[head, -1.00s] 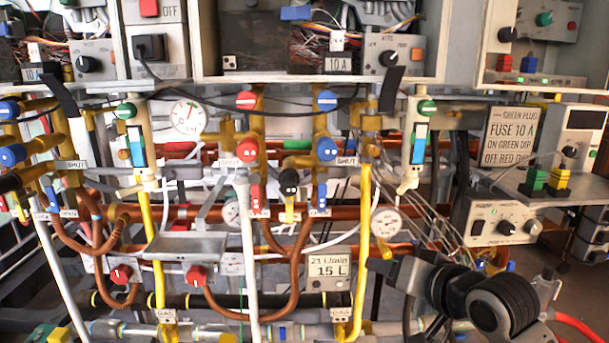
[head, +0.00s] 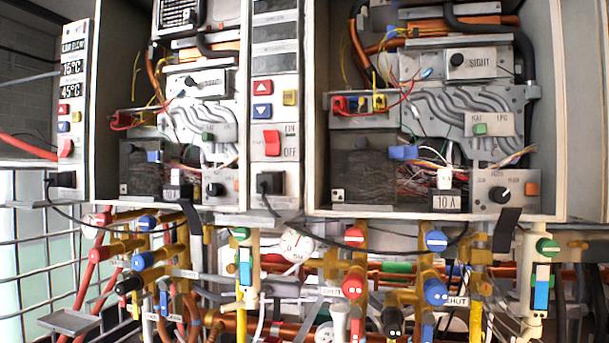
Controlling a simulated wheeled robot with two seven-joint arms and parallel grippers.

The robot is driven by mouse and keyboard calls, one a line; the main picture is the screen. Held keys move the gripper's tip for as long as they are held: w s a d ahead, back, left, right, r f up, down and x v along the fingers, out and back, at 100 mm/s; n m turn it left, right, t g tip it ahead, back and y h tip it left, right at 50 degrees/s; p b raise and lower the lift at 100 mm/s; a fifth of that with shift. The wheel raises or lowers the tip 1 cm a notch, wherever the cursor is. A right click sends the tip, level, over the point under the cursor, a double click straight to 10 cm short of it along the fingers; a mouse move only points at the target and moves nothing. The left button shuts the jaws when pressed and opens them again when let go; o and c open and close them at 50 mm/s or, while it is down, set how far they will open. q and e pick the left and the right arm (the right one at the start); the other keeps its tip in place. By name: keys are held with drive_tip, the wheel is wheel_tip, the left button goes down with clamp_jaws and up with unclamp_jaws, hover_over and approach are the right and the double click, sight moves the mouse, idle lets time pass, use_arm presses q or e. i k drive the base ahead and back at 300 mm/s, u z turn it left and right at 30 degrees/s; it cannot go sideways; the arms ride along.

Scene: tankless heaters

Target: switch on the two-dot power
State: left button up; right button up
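A red power rocker switch (head: 272,143) sits low on the middle control panel (head: 262,185), beside ON and OFF lettering. A similar red switch (head: 66,149) sits low on the left control panel (head: 63,25). I cannot tell which way either rocker is set. Pale dots show on the red valve knob (head: 354,283) and blue valve knob (head: 435,291) under the right heater, but they are too small to count surely. I see no clear dot mark beside either power switch. Neither of my grippers is in view.
The open right heater cabinet (head: 318,110) and the left heater's exposed interior (head: 200,135) flank the middle panel. A black plug (head: 270,184) with a cable sits under the middle switch. Pipes, a gauge (head: 297,244) and valves crowd the space below. A wire rack stands at left.

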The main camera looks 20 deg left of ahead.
sight(272, 142)
drive_tip(key=k, duration=0.5)
drive_tip(key=z, duration=1.1)
drive_tip(key=i, duration=0.7)
drive_tip(key=u, duration=1.3)
